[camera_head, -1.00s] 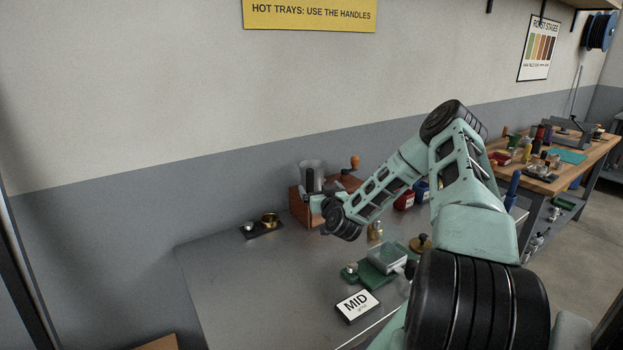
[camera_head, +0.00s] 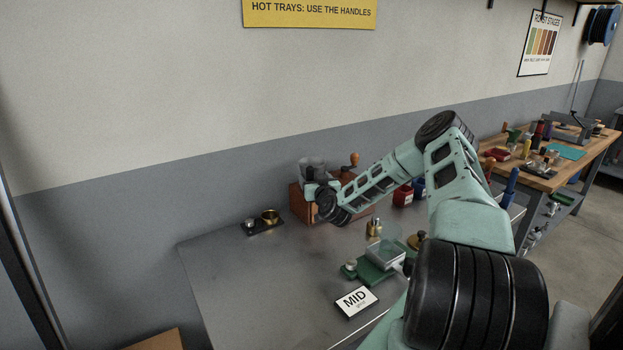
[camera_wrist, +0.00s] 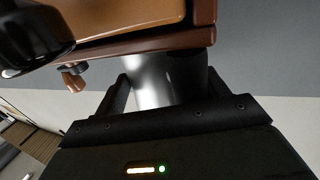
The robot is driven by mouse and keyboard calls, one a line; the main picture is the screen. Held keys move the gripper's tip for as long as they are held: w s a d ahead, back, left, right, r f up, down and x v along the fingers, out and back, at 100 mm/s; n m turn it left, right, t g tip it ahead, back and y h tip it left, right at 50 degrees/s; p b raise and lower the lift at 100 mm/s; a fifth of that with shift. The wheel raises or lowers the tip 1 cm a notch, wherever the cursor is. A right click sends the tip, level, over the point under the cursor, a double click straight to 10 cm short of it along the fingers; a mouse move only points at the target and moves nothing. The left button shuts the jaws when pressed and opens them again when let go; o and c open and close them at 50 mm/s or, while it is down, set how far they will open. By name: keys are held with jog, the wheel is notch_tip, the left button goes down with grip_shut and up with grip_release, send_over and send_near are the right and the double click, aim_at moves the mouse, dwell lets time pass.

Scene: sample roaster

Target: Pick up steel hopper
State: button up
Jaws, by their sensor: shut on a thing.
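The steel hopper (camera_head: 313,163) is a grey metal cup at the top of the brown wooden grinder box (camera_head: 300,204), against the back wall. In the wrist view the shiny hopper (camera_wrist: 152,82) stands between the two dark fingers of my gripper (camera_wrist: 165,92), which is shut on it. The brown box edge (camera_wrist: 150,45) shows right beside the hopper there. I cannot tell whether the hopper still touches the box. In the head view my wrist hides the hopper's lower part and the fingers.
The crank with a wooden knob (camera_head: 353,160) stands just right of the hopper. A black tray with small cups (camera_head: 262,228) lies left. A green scale-like device (camera_head: 375,270), a MID sign (camera_head: 356,302) and red and blue containers (camera_head: 403,195) are nearby. The front-left tabletop is clear.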

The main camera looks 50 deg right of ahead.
jog(key=shift+r, duration=0.15)
notch_tip(320, 180, up, 10)
jog(key=b, duration=0.2)
dwell(0.4)
